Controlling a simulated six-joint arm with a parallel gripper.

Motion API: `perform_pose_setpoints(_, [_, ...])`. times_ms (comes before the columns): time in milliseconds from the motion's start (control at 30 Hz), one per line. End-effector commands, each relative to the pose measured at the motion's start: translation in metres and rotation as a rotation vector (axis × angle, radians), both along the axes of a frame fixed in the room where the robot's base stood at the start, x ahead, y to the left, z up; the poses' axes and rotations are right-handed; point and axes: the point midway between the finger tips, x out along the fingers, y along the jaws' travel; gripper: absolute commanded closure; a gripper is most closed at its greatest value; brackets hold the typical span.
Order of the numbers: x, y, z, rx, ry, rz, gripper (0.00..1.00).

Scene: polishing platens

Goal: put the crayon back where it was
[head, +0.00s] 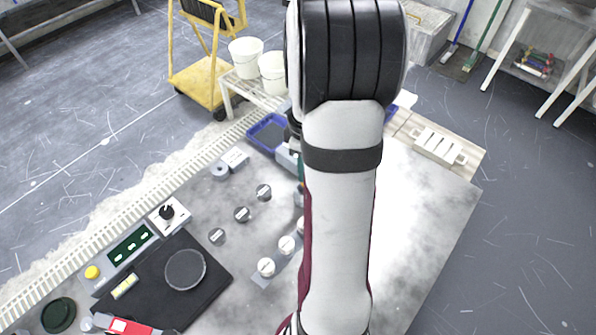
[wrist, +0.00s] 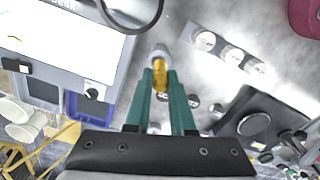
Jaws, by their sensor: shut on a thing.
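The crayon (wrist: 160,76) looks like a short yellow-orange cylinder in the wrist view. My gripper (wrist: 161,80), with green fingers, is shut on it. A grey rounded piece (wrist: 159,52) shows at the crayon's far end; I cannot tell whether it is part of the crayon or a separate holder. In the head view my arm hides the crayon and nearly all of the gripper. Whether the crayon touches anything below it cannot be told.
A blue tray (head: 252,137) lies up and left of my arm. A grey strip with several white round pieces (head: 287,244) lies left of the arm. A black mat (head: 215,275) with a grey disc (head: 185,270) is at lower left.

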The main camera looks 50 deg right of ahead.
Motion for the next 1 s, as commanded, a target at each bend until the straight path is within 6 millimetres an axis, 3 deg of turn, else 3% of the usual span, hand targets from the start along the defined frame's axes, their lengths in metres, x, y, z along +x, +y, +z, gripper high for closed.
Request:
perform_pose_setpoints(267, [0.006,0.002,-0.042,0.002,0.002,-0.002,1.0])
perform_pose_setpoints(600, [0.006,0.001,-0.046,0.001,0.0,-0.003,1.0])
perform_pose_setpoints(633, [0.006,0.001,-0.046,0.001,-0.001,-0.003,0.75])
perform_pose_setpoints(767, [0.006,0.001,-0.046,0.0,-0.001,-0.003,0.51])
perform_pose_setpoints(1000, [0.006,0.001,-0.046,0.0,-0.001,-0.003,0.48])
